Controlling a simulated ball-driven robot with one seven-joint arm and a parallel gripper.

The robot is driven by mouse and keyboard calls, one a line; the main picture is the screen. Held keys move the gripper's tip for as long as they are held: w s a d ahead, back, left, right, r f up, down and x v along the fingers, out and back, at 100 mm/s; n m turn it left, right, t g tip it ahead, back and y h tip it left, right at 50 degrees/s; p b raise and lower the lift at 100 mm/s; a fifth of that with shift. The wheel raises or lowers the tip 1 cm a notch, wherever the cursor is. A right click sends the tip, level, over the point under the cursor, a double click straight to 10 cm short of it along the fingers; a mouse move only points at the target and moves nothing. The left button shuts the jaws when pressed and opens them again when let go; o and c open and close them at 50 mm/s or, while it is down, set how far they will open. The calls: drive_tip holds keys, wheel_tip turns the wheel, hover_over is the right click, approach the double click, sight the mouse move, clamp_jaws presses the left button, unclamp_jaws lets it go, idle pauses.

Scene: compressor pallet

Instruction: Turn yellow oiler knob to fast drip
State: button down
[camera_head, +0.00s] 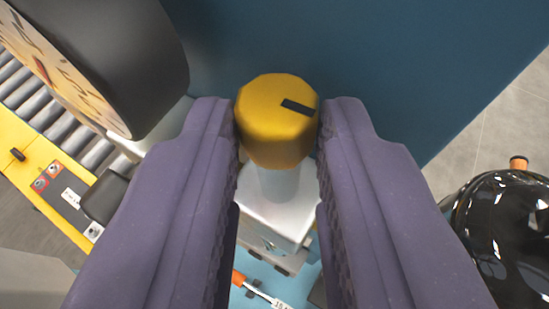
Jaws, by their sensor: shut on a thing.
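The yellow oiler knob (272,130) is a faceted cap with a dark pointer mark on its top. The mark points to the right and slightly down in the picture. The knob sits on a pale stem above a white block (262,216). My gripper (278,128) has purple padded fingers, one on each side of the knob. The fingertips are shut on the knob's left and right sides. No drip scale or label for the knob shows in this view.
A large black-rimmed gauge (110,60) stands close by at upper left. A dark blue panel (370,60) fills the back. A glossy black rounded vessel (505,235) is at lower right. An orange-handled tool (240,279) lies below the block. A roller conveyor (35,105) is at far left.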

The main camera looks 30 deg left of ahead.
idle(0.3)
drive_tip(key=c, duration=0.9)
unclamp_jaws()
drive_tip(key=p+v, duration=0.1)
drive_tip(key=v, duration=0.6)
drive_tip(key=shift+s+d+p, duration=0.25)
drive_tip(key=shift+s+p, duration=0.05)
drive_tip(key=shift+p, duration=0.05)
drive_tip(key=shift+r, duration=0.1)
